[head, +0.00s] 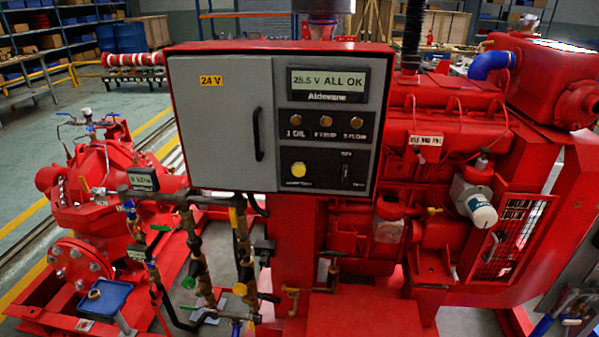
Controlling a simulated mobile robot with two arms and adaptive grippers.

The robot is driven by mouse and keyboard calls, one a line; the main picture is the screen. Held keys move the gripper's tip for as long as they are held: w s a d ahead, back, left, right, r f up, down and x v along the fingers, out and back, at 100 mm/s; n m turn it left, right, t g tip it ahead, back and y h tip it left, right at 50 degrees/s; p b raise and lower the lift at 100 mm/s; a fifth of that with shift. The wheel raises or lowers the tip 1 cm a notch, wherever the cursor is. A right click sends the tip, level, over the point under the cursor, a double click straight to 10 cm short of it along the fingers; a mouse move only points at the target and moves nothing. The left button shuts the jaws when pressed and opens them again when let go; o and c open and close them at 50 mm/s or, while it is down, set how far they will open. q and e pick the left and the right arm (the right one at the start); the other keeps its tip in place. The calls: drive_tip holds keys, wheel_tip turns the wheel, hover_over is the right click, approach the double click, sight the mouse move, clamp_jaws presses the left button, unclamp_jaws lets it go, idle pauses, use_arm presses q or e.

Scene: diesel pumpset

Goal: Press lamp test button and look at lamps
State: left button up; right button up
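The grey control panel (220,150) in a red frame stands upright at the middle of the head view. Its display (328,80) reads "25.5 V ALL OK". Below it are three round, dull amber-brown lamps: the left lamp (297,121) labelled "1 OIL", the middle lamp (326,121) and the right lamp (356,122), with blurred labels. None shows a clear glow. A yellow round button (298,169) sits under the lamps at the left; its small label is too blurred to read surely. Nothing touches it. Neither of my grippers is in view.
A dark switch (346,172) sits right of the button. A black door handle (258,134) sticks out at the left. The red engine (450,130) stands behind at the right, the red pump (105,180) at the left. Pipes and valves (195,250) stand below the panel.

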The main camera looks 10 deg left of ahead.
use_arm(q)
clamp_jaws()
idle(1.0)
